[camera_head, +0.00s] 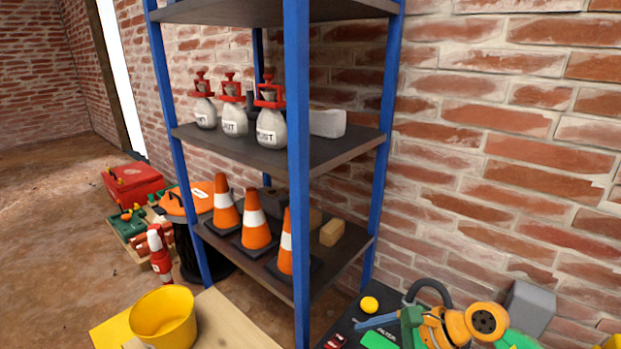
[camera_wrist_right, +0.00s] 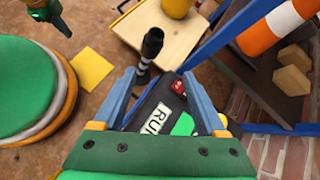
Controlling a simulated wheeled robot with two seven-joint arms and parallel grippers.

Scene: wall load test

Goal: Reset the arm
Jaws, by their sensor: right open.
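My right gripper (camera_wrist_right: 163,103) shows its two blue-grey fingers spread apart in the right wrist view, with nothing held between them. In the head view my right gripper (camera_head: 360,325) is at the bottom right, over a black surface by the shelf's foot; its arm comes in from the right, with green and orange parts. I cannot tell how far it is above that surface.
A yellow bucket (camera_head: 163,318) stands on a wooden board at the front. A yellow ball (camera_head: 369,304) lies close to my right gripper. A brick wall (camera_head: 500,150) closes the right side. Open floor is at left.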

